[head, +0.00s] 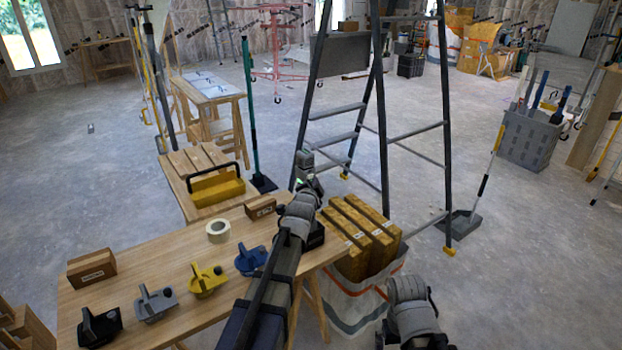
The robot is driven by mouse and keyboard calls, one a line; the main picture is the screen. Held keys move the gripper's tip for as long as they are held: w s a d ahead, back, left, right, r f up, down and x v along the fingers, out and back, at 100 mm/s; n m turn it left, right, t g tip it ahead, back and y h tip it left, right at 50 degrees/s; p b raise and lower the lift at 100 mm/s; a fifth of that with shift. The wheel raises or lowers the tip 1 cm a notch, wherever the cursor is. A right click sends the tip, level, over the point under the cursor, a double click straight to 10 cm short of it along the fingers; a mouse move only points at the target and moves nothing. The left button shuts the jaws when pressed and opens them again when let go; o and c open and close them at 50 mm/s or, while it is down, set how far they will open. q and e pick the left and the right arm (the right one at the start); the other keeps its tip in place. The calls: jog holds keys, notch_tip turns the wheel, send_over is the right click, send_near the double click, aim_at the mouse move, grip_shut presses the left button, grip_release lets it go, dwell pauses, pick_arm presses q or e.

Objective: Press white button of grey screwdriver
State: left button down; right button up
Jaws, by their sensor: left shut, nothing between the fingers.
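A grey handled tool (155,302), which looks like the grey screwdriver, sits on the wooden table (178,256) at the lower left. Its white button is too small to make out. It stands in a row between a black tool (99,326) and a yellow tool (207,280). My left gripper (305,162) is shut and empty, up beyond the table's right part and well apart from the grey tool. Part of my right arm shows at the lower right, but its fingers do not show.
A blue tool (250,260), a tape roll (217,231) and cardboard boxes (92,269) also sit on the table. A yellow toolbox (217,187) stands behind. A white bag (352,307) with yellow packs and a stepladder (383,120) stand right of the table.

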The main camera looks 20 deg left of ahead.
pick_arm(q)
jog(key=shift+a, duration=0.1)
dwell(0.6)
jog(key=shift+w+a, duration=0.3)
jog(key=shift+a, duration=0.1)
dwell(0.4)
jog(key=shift+s+d, duration=0.3)
jog(key=shift+d, duration=0.2)
jog(key=shift+s+d, duration=0.95)
jog(key=shift+d, duration=0.25)
jog(key=shift+s+d, duration=0.9)
jog(key=shift+d, duration=0.25)
